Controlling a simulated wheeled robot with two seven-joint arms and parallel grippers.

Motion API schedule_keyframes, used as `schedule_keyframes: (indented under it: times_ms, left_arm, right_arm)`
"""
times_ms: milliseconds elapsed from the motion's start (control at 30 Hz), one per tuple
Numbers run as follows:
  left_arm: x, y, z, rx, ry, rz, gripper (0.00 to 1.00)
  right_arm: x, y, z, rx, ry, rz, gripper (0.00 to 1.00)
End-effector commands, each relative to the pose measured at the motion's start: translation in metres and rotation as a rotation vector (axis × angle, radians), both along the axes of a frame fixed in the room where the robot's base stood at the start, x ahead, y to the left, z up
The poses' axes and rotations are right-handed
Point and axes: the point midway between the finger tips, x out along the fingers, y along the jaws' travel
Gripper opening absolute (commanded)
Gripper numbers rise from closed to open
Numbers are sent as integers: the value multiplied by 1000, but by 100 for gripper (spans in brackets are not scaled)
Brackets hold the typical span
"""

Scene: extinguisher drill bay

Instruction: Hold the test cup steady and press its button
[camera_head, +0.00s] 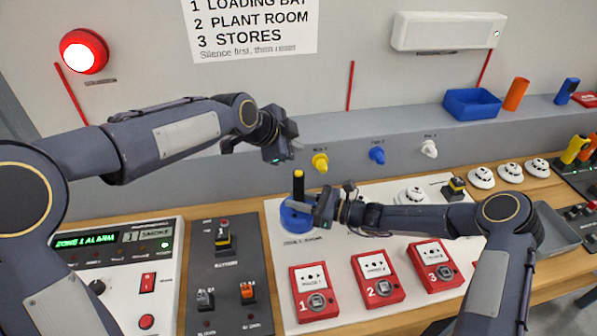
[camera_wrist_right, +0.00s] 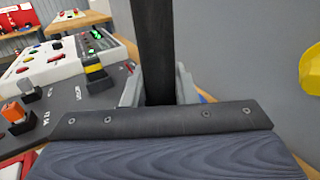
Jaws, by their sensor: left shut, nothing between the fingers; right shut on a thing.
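The test cup stands upright on the white board as a black post (camera_head: 299,188) with a yellow top (camera_head: 298,173), rising from a round blue base (camera_head: 292,219). My right gripper (camera_head: 318,206) is shut on the black post from the right, low down near the blue base. The right wrist view shows the post (camera_wrist_right: 156,45) upright between the two grey fingers. My left gripper (camera_head: 281,153) is shut and empty, a little above and left of the yellow top, apart from it. The underside of the blue base is partly hidden by the right gripper.
Red call points (camera_head: 316,292) line the board's front. A grey switch panel (camera_head: 230,280) and a white alarm panel (camera_head: 125,265) lie to the left. Yellow, blue and white wall knobs (camera_head: 320,162) sit behind the post. White detectors (camera_head: 481,178) stand to the right.

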Motion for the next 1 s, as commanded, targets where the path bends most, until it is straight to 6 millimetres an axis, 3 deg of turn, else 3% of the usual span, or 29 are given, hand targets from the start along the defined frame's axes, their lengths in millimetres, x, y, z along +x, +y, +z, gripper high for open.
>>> schedule_keyframes:
  times_ms: [100, 133, 300, 667, 1000]
  left_arm:
    - [0, 0, 0, 0, 0, 0, 0]
    - [0, 0, 0, 0, 0, 0, 0]
    - [0, 0, 0, 0, 0, 0, 0]
    - [0, 0, 0, 0, 0, 0, 0]
    - [0, 0, 0, 0, 0, 0, 0]
  right_arm:
    - [0, 0, 0, 0, 0, 0, 0]
    - [0, 0, 0, 0, 0, 0, 28]
    - [0, 0, 0, 0, 0, 0, 50]
    - [-1, -5, 0, -1, 0, -2, 51]
    - [-21, -67, 0, -2, 1, -5, 51]
